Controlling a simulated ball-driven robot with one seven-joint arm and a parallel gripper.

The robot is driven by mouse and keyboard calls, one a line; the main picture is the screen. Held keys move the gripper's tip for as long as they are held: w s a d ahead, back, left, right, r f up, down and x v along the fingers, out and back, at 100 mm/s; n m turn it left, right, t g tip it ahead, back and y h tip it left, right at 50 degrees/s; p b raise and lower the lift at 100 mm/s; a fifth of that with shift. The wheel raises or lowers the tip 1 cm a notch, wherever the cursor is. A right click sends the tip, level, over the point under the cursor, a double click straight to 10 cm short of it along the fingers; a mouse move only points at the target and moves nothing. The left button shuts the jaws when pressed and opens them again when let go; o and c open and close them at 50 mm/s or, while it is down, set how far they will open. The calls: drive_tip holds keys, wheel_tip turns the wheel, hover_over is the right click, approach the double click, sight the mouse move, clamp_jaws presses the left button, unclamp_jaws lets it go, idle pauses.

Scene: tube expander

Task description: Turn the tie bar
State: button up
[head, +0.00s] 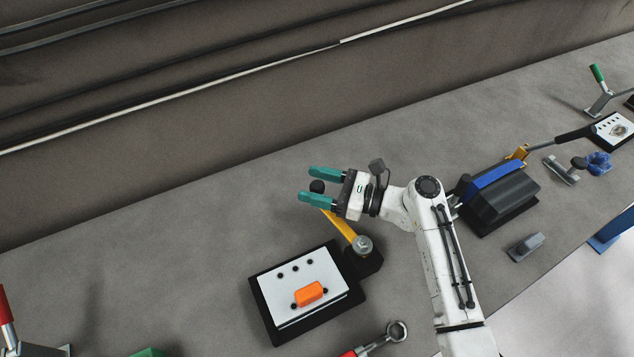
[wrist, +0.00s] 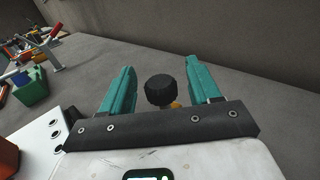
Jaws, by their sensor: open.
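The tie bar looks to be the yellow bar (head: 341,226), which runs from a round metal pivot (head: 363,245) up and left to a black knob (head: 317,186). My gripper (head: 307,184) is open with its teal fingers on either side of the knob. In the wrist view the knob (wrist: 160,90) stands between the two fingers, with visible gaps on both sides. Part of the bar is hidden under my gripper.
A black-framed white plate (head: 285,287) with an orange block (head: 309,293) lies below the bar. A black and blue device (head: 497,195) stands right of my arm. A red-handled tool (head: 378,342) lies in front. The bench behind the bar is clear up to the wall.

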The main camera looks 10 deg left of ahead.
drive_tip(key=shift+c, duration=0.3)
clamp_jaws()
idle(0.3)
